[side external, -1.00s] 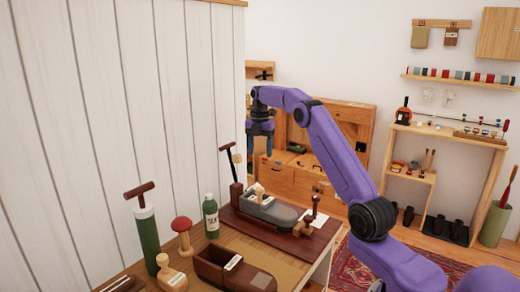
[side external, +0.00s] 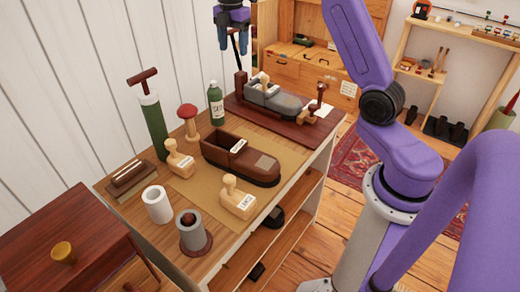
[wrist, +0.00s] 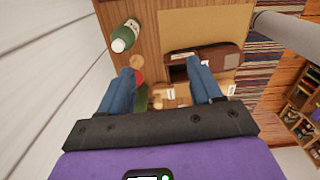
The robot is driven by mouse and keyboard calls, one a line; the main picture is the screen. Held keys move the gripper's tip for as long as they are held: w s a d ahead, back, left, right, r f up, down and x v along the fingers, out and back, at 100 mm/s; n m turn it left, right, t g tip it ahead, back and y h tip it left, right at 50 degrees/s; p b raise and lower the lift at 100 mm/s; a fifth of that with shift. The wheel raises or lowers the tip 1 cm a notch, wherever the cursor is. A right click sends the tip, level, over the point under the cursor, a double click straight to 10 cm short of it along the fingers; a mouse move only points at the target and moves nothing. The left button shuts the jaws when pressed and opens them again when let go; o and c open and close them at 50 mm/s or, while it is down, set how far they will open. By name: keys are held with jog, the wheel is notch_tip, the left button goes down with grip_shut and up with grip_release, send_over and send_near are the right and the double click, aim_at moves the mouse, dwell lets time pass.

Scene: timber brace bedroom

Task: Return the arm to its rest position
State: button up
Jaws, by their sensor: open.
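My gripper (side external: 234,42) is open with nothing between its blue fingers. In the wrist view my gripper (wrist: 161,90) points down over the workbench. The tip heights above the bench cannot be told exactly. Much of my purple arm is cut off by the top of the side view.
The bench (side external: 112,187) holds a tall green pump (side external: 152,125), a red-topped stamp (side external: 189,122), wooden stamps, a white cup (side external: 157,204), a grey cylinder (side external: 192,230) and a grey shoe-shaped piece (side external: 275,102). A plank wall (side external: 60,90) closes the left. Shelves stand behind.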

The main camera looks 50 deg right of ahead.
jog(key=s+a+m, duration=0.3)
jog(key=s+a, duration=1.3)
jog(key=a, duration=0.1)
jog(key=s+f+m, duration=0.1)
jog(key=s+f, duration=0.1)
jog(key=s, duration=1)
jog(key=s+f+m, duration=0.2)
jog(key=s+f, duration=0.1)
jog(key=s, duration=0.8)
jog(key=shift+s+d+f, duration=0.25)
jog(key=shift+s, duration=0.1)
